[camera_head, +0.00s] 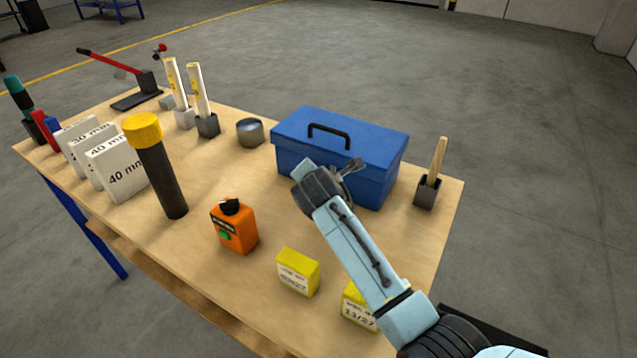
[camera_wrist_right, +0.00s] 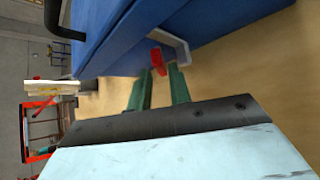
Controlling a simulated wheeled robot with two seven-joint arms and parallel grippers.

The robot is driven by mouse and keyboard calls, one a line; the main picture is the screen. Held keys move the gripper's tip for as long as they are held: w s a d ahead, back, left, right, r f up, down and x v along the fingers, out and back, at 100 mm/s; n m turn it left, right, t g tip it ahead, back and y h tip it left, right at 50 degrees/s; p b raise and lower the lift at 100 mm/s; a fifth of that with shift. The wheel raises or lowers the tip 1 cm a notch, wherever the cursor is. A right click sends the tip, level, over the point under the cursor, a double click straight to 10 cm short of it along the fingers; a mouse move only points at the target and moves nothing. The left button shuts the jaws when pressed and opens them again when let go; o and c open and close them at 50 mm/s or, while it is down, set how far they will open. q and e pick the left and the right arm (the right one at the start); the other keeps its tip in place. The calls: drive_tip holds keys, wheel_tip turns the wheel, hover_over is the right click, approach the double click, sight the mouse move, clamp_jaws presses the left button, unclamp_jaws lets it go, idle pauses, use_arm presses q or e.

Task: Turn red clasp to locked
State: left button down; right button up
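A blue toolbox (camera_head: 375,180) with a black handle (camera_head: 329,131) on its lid stands at the back right of the table. In the right wrist view a small red clasp (camera_wrist_right: 158,62) sits on the blue toolbox (camera_wrist_right: 130,25), beside a grey bracket (camera_wrist_right: 177,46). My right gripper (camera_wrist_right: 158,76) is open. Its two green fingers are apart, with the clasp just ahead of and between their tips; I cannot tell whether they touch it. In the head view my right gripper (camera_head: 350,168) is at the toolbox front and the clasp is hidden. My left gripper is not in view.
On the wooden table (camera_head: 200,260) stand an orange box (camera_head: 234,229), two yellow blocks (camera_head: 298,273), a black cylinder with a yellow cap (camera_head: 158,170), a round tin (camera_head: 250,131) and a brush holder (camera_head: 427,193). White labelled blocks (camera_head: 118,170) stand at the left.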

drive_tip(key=shift+b+x, duration=0.3)
drive_tip(key=shift+x, duration=1)
drive_tip(key=shift+c, duration=0.4)
clamp_jaws()
drive_tip(key=shift+d+m+t+y+p, duration=0.15)
drive_tip(key=shift+m+t+y+p, duration=0.2)
drive_tip(key=shift+p, duration=0.3)
drive_tip(key=shift+f+m+t+y, duration=0.1)
drive_tip(key=shift+m+t+y, duration=0.25)
drive_tip(key=shift+t+y, duration=0.1)
drive_tip(key=shift+o, duration=0.4)
unclamp_jaws()
